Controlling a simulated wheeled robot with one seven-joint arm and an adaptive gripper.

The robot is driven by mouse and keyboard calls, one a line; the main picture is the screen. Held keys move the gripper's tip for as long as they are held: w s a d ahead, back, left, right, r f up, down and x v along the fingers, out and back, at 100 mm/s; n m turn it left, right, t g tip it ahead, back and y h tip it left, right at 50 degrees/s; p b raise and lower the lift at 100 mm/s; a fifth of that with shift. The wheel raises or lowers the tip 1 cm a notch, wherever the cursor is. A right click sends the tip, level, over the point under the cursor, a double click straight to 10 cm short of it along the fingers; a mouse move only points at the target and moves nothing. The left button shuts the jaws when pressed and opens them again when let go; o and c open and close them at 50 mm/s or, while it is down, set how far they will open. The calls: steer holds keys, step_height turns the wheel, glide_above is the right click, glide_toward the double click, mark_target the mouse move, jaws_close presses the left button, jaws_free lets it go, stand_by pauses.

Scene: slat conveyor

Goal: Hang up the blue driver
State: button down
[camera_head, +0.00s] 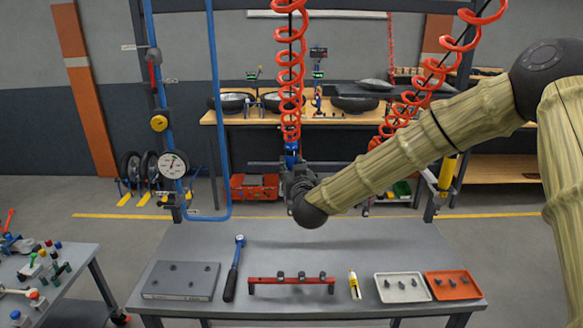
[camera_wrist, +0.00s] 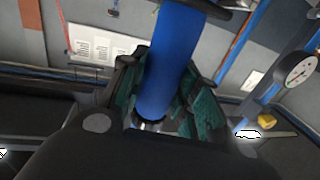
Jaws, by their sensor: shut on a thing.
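The blue driver (camera_head: 291,149) is in my gripper (camera_head: 293,168), above the back of the grey workbench. In the wrist view the driver's smooth blue body (camera_wrist: 172,65) lies between the green-padded fingers of my gripper (camera_wrist: 165,88), which are shut on it. In the head view the driver looks upright, directly under a red coiled hose (camera_head: 291,75). I cannot tell whether the hose joins it or what holds its top. Its lower part is hidden by my gripper and arm.
The grey workbench (camera_head: 330,240) holds a flat grey plate (camera_head: 181,280), a blue torque wrench (camera_head: 234,265), a red rack (camera_head: 291,281), a white tray (camera_head: 402,287) and an orange tray (camera_head: 451,285). Another red coiled hose (camera_head: 440,70) hangs at right. A gauge (camera_head: 172,165) stands left.

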steer(key=shift+f, duration=0.25)
stand_by(0.6)
steer(key=c, duration=1)
jaws_free()
steer(key=shift+f, duration=0.15)
steer(key=shift+s, duration=0.1)
steer(key=s, duration=0.4)
steer(key=s+d, duration=0.1)
steer(key=s, duration=0.2)
steer(key=s+d, duration=0.1)
steer(key=s, duration=0.3)
steer(key=shift+s+d, duration=0.2)
steer(key=shift+s, duration=0.1)
